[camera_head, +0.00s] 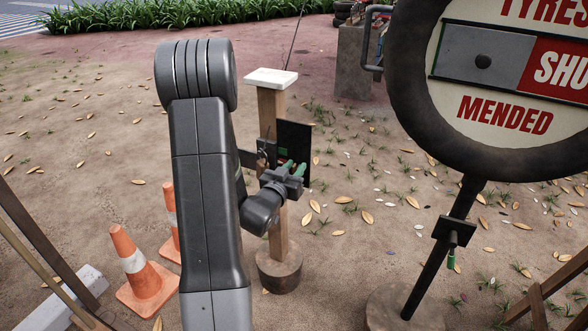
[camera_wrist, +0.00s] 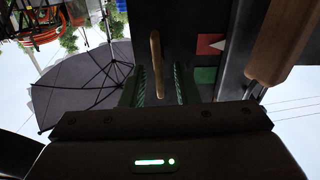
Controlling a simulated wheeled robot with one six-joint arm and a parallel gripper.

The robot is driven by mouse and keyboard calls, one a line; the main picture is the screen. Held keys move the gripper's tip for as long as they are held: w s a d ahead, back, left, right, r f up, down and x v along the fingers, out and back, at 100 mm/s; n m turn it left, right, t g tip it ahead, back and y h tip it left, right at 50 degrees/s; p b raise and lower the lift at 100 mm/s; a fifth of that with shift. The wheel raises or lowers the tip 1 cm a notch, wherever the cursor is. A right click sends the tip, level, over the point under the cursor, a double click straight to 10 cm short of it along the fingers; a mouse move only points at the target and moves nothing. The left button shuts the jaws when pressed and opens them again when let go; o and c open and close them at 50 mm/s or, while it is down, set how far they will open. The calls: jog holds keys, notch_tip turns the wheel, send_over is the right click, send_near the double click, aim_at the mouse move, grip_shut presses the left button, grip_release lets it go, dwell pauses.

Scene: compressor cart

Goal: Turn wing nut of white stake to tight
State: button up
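The white stake is a wooden post (camera_head: 271,110) with a white cap (camera_head: 271,78) on a round base (camera_head: 279,268). A dark panel (camera_head: 294,138) is fixed to it at mid-height. My gripper (camera_head: 291,168) is at this panel, in front of the post. In the wrist view my gripper (camera_wrist: 162,88) has its two green-lined fingers apart. A narrow tan bar (camera_wrist: 156,55), probably the wing nut, shows between them, with a gap on each side. I cannot tell its depth. Red (camera_wrist: 208,44) and green (camera_wrist: 205,75) patches lie right of it on the dark surface.
Two orange cones (camera_head: 138,262) stand left of my arm. A round tyre sign (camera_head: 420,125) stands on a dark pole at the right, with a small bracket (camera_head: 455,230) on it. The ground between post and sign has only leaves and grass tufts.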

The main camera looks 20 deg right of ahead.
jog(key=shift+c, duration=0.5)
grip_shut()
jog(key=shift+f+b, duration=0.15)
jog(key=shift+b, duration=0.55)
jog(key=shift+d+m+b, duration=0.1)
jog(key=shift+m+b, duration=0.2)
jog(key=shift+o, duration=0.5)
grip_release()
jog(key=shift+s, duration=0.1)
